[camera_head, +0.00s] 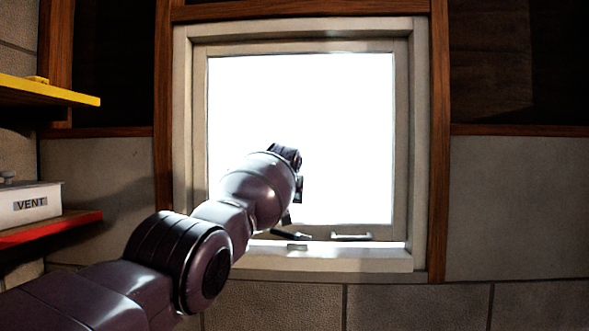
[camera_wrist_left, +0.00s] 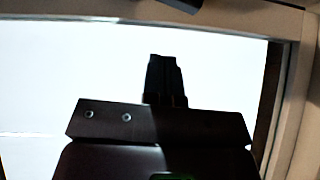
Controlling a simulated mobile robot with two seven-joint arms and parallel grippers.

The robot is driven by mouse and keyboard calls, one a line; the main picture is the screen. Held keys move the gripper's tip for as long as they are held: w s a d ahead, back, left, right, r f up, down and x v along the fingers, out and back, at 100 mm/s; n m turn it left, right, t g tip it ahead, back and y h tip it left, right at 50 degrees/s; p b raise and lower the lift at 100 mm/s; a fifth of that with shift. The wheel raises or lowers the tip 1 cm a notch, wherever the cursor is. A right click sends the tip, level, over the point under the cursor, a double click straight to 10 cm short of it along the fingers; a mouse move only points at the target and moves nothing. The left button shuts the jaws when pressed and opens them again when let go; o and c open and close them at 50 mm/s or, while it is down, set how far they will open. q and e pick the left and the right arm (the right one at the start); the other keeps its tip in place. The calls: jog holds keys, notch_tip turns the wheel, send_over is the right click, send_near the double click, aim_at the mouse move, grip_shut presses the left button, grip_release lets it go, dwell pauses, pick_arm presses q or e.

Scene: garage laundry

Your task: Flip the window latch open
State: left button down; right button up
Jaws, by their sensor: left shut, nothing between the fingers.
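The window (camera_head: 402,130) has a pale frame and a bright pane, straight ahead in the head view. On its lower rail are a dark slanted bar (camera_head: 290,234) and, to the right, a pale metal handle (camera_head: 351,237); I cannot tell for certain which is the latch. A dark piece (camera_wrist_left: 185,4) at the top edge of the left wrist view lies against the frame, mostly cut off. My left gripper (camera_wrist_left: 164,62) is shut and empty in front of the bright pane, apart from that dark piece in the picture. In the head view my own arm hides most of it. My right gripper is out of view.
A yellow shelf (camera_head: 50,92) and a red-edged shelf (camera_head: 50,229) with a white box (camera_head: 28,203) marked VENT stand at the left. Wooden posts (camera_head: 438,150) flank the window. A pale sill (camera_head: 340,262) juts out below it. The right side is clear.

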pick_arm(q)
jog(key=d+b+v, duration=0.1)
jog(key=b+v, duration=0.3)
jog(key=v, duration=0.6)
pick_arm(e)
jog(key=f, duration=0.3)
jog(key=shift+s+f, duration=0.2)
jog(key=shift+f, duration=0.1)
pick_arm(q)
jog(key=shift+d+f, duration=0.15)
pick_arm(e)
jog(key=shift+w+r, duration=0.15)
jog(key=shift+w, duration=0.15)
